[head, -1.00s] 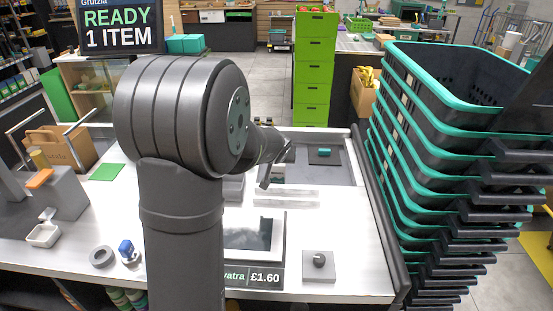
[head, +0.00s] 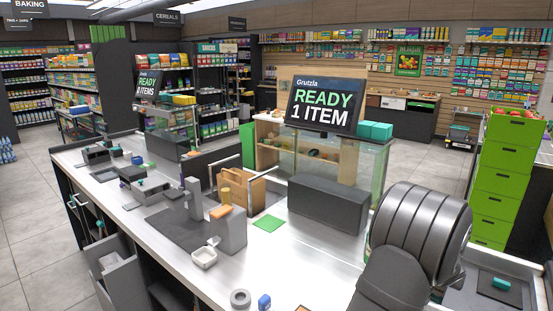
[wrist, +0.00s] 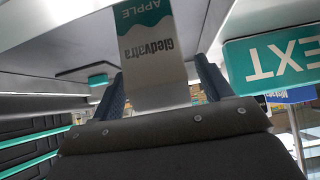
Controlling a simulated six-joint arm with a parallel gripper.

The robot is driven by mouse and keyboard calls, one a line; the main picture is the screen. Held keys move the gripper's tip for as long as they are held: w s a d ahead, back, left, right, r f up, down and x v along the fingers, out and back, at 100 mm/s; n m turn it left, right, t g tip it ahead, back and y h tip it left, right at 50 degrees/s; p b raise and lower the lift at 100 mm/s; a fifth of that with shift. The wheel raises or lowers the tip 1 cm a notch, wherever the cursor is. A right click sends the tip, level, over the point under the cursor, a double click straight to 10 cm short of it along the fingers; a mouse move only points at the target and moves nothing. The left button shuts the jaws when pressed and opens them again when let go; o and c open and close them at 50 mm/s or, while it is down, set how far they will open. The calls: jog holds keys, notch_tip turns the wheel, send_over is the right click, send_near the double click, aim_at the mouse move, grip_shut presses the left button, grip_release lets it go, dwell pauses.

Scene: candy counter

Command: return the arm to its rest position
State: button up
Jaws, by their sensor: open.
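My arm (head: 420,235) stands at the lower right of the head view, with its large dark rounded joint over the counter (head: 285,255). My gripper is hidden behind it there. In the wrist view my gripper (wrist: 159,68) is open, its two dark fingers spread apart. A white and teal carton (wrist: 155,50), lettered "APPLE" and "Gledvatra", shows upside down between and beyond the fingers. I cannot tell its distance or whether anything touches it.
A screen (head: 326,104) reads "READY 1 ITEM". A dark grey box (head: 327,203) stands left of my arm. Green crates (head: 503,180) are stacked at the right.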

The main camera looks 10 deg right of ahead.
jog(key=shift+x, duration=1.05)
jog(key=shift+s+a+r, duration=0.1)
jog(key=shift+r, duration=0.05)
jog(key=shift+s+a+r, duration=0.2)
jog(key=shift+r, duration=0.15)
jog(key=v, duration=1.1)
jog(key=x, duration=1.2)
jog(key=shift+f, duration=0.25)
jog(key=r, duration=0.5)
jog(key=shift+s, duration=0.25)
jog(key=shift+s+r, duration=0.15)
jog(key=shift+s, duration=0.3)
